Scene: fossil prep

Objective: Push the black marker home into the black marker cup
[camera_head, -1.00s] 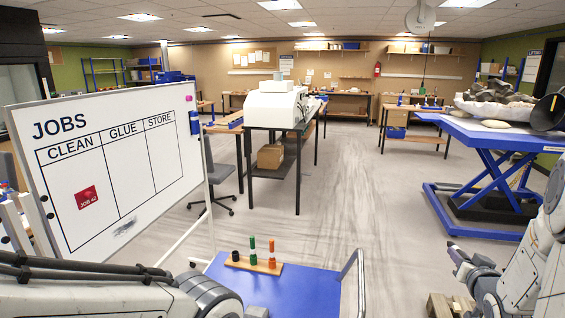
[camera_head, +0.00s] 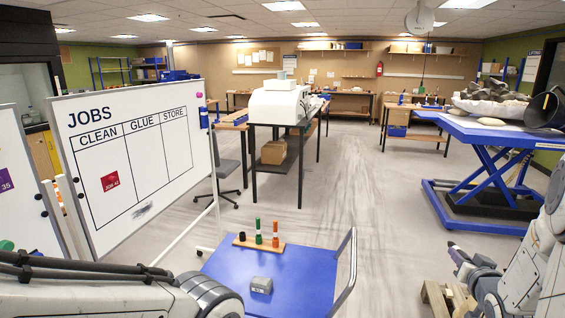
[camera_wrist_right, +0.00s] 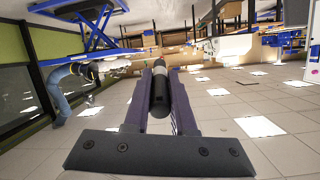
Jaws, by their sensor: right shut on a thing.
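The black marker (camera_wrist_right: 158,92) is clamped lengthwise between the two purple fingers of my right gripper (camera_wrist_right: 159,70) in the right wrist view. In the head view my right gripper (camera_head: 454,252) is at the lower right, over the floor and well apart from the trolley; the marker hardly shows there. The black marker cup (camera_head: 240,240) is at the left end of a wooden holder (camera_head: 266,247) on the blue trolley top. No marker stands in it. My left gripper is out of view.
The blue trolley top (camera_head: 300,275) also carries a grey block (camera_head: 261,285); its handle rail (camera_head: 347,270) rises on the right. A whiteboard (camera_head: 145,165) stands close on the left. A wooden pallet (camera_head: 440,298) lies below my right gripper. Open floor lies beyond the trolley.

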